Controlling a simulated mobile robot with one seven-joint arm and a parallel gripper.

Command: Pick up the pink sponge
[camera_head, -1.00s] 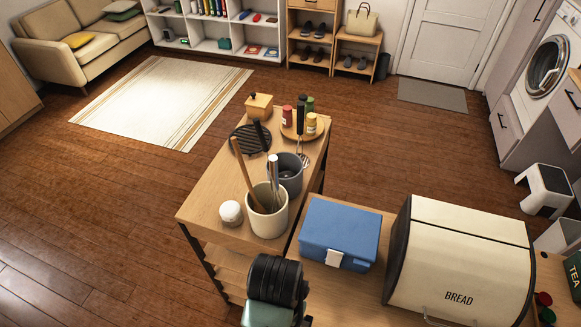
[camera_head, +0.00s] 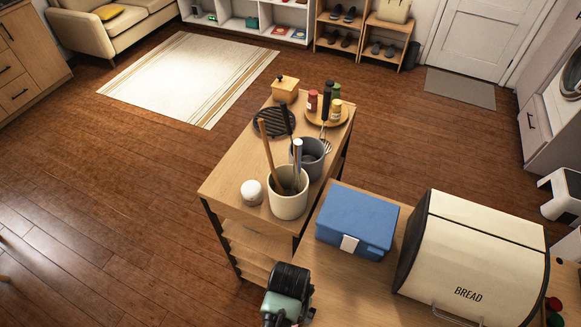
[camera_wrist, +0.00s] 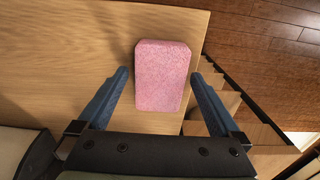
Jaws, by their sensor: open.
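The pink sponge (camera_wrist: 162,76) is a rounded block lying on a wooden top (camera_wrist: 70,50), near that top's right edge in the wrist view. My gripper (camera_wrist: 159,84) is open, with one blue-grey finger on each side of the sponge. Gaps show between the fingers and the sponge, and the fingers are not closed on it. How high the fingertips are above the top is hard to tell. In the head view my arm shows at the bottom edge, and the sponge cannot be made out clearly there.
In the head view a blue box (camera_head: 357,219) and a bread bin (camera_head: 475,255) stand right of my arm. A cream utensil pot (camera_head: 288,204) and a white shaker (camera_head: 252,192) stand on the narrow wooden cart (camera_head: 226,180). Open floor lies to the left.

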